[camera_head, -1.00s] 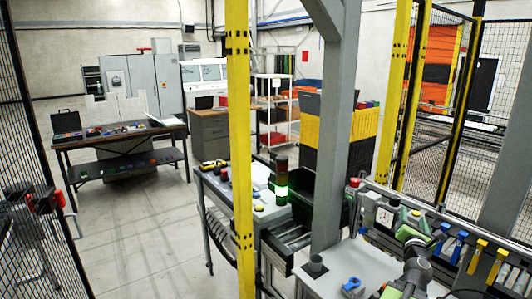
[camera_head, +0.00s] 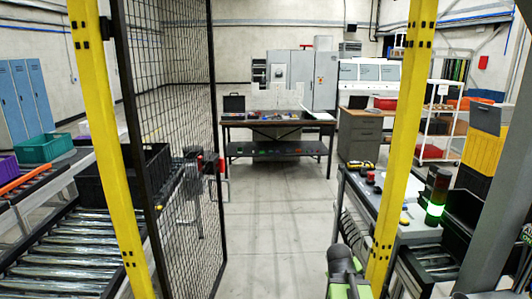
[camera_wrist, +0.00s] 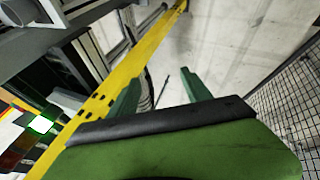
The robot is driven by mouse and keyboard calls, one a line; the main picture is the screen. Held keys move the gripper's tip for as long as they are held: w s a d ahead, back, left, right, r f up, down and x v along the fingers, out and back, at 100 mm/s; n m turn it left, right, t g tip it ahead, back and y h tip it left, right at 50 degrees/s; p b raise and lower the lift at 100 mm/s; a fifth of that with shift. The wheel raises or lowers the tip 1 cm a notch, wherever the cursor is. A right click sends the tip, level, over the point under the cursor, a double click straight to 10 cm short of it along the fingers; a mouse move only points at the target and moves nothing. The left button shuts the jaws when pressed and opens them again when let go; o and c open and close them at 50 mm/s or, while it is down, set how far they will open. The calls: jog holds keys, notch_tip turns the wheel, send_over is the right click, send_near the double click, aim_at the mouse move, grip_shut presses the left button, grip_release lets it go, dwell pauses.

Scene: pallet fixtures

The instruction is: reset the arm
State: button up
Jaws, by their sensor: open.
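My gripper (camera_wrist: 160,95) shows in the wrist view with its two green fingers spread apart and nothing between them. Beyond the fingers are a yellow post and the bare concrete floor. In the head view, part of my green and grey arm (camera_head: 346,272) shows at the bottom, just left of the right yellow post (camera_head: 398,150). The fingertips cannot be made out in the head view.
A black mesh fence (camera_head: 170,130) and a left yellow post (camera_head: 105,140) stand on the left, beside a roller conveyor (camera_head: 65,262). A grey bench with a lit green signal light (camera_head: 434,209) is on the right. The floor (camera_head: 278,225) between is clear, up to a worktable (camera_head: 275,124).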

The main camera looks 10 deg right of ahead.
jog(key=s+a+f+g+y, duration=0.2)
jog(key=a, duration=1.1)
jog(key=s+a+f+g+y, duration=0.1)
jog(key=s+a+f+y, duration=0.1)
jog(key=a, duration=1.2)
jog(key=shift+a+g+y+b, duration=0.3)
jog(key=shift+g+y, duration=0.1)
jog(key=shift+y, duration=0.1)
jog(key=shift+c, duration=0.5)
